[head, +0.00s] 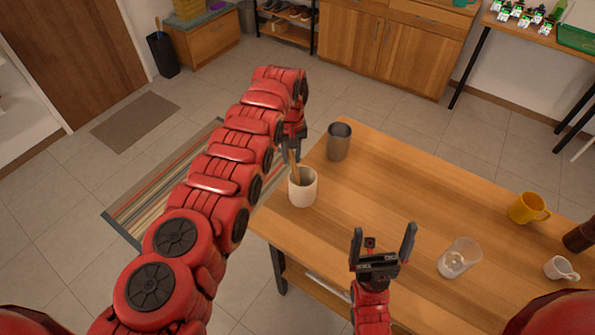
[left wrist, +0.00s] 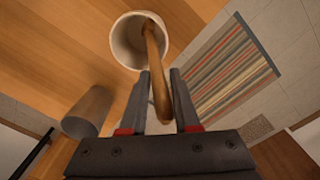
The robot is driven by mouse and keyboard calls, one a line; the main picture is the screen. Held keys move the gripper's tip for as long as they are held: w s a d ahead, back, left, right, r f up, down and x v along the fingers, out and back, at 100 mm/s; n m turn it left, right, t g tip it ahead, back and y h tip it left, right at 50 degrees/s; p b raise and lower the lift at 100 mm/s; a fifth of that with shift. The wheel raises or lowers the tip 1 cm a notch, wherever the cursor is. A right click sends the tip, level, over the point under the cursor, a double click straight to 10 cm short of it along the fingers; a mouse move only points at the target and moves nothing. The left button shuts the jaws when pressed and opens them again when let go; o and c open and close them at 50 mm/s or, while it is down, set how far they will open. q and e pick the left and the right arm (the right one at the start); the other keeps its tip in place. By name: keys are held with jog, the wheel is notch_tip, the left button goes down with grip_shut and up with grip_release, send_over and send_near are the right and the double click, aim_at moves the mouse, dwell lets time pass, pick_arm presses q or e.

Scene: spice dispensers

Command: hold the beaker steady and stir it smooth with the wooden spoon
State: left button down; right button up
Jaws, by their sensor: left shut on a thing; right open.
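The wooden spoon (head: 295,166) leans in a white crock (head: 302,190) near the table's left end. My left gripper (head: 292,152) is shut on the upper part of the spoon, above the crock's rim. In the left wrist view the spoon (left wrist: 154,55) runs between the fingers (left wrist: 163,80) into the crock (left wrist: 130,42). The clear beaker (head: 458,257) stands upright on the right part of the table, with something pale low inside it. My right gripper (head: 384,245) is open and empty, to the left of the beaker and apart from it.
A grey metal cup (head: 339,142) stands close behind the crock. A yellow mug (head: 528,208), a small white cup (head: 561,268) and a dark brown container (head: 580,236) are right of the beaker. The middle of the wooden table (head: 410,185) is clear.

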pick_arm(q)
jog(key=shift+a+r+p, duration=0.2)
jog(key=shift+r+p, duration=0.85)
jog(key=shift+r, duration=0.3)
jog(key=shift+a+r+p, duration=0.15)
jog(key=shift+r+p, duration=0.85)
jog(key=shift+r, duration=0.3)
jog(key=shift+r+p, duration=0.5)
jog(key=shift+r, duration=0.9)
notch_tip(320, 180, up, 2)
jog(key=shift+r, duration=0.1)
notch_tip(320, 180, up, 2)
jog(key=shift+r, duration=0.25)
jog(key=shift+d, duration=0.1)
